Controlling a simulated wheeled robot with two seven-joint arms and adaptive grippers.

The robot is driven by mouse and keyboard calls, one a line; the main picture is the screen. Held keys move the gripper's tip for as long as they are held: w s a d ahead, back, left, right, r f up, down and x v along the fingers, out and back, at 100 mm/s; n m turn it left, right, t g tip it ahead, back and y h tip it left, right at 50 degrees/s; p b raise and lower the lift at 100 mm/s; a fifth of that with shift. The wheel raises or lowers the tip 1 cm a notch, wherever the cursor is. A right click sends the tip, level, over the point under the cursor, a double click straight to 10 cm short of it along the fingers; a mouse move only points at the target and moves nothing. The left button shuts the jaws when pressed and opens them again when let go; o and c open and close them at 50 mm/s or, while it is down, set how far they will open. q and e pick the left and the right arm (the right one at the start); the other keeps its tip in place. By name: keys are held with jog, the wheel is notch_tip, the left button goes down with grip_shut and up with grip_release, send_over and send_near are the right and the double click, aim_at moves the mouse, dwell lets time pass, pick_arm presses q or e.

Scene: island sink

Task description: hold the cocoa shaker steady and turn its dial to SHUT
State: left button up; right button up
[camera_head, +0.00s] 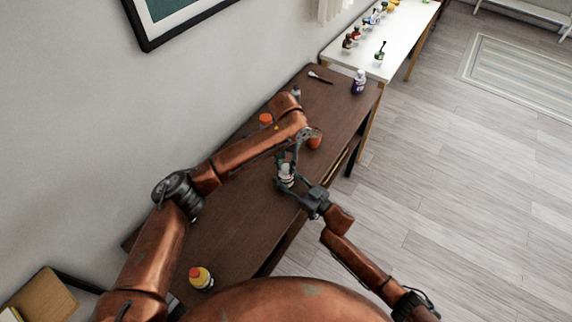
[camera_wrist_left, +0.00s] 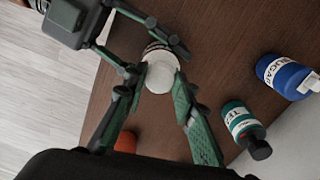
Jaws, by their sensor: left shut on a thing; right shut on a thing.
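The cocoa shaker (camera_head: 287,171), small with a white top, stands on the dark brown table between my two grippers. In the left wrist view its round white top (camera_wrist_left: 160,76) faces the camera; I cannot read any dial marks or tell the dial's setting. My left gripper (camera_head: 286,162) comes from above and is shut on the top part, a finger on each side (camera_wrist_left: 160,88). My right gripper (camera_head: 286,183) reaches in from the right and is shut on the shaker lower down; it also shows in the left wrist view (camera_wrist_left: 165,42). The fingers hide much of the body.
A blue SUGAR bottle (camera_wrist_left: 285,76) and a teal TEA bottle (camera_wrist_left: 241,122) are close by. An orange-red cup (camera_head: 315,138) stands behind the grippers.

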aim_at(286, 167)
pick_arm(q)
jog(key=shift+r, duration=0.1)
jog(key=o, duration=1.2)
jog(key=shift+c, duration=0.2)
notch_tip(286, 167, up, 12)
pick_arm(e)
jog(key=o, duration=1.3)
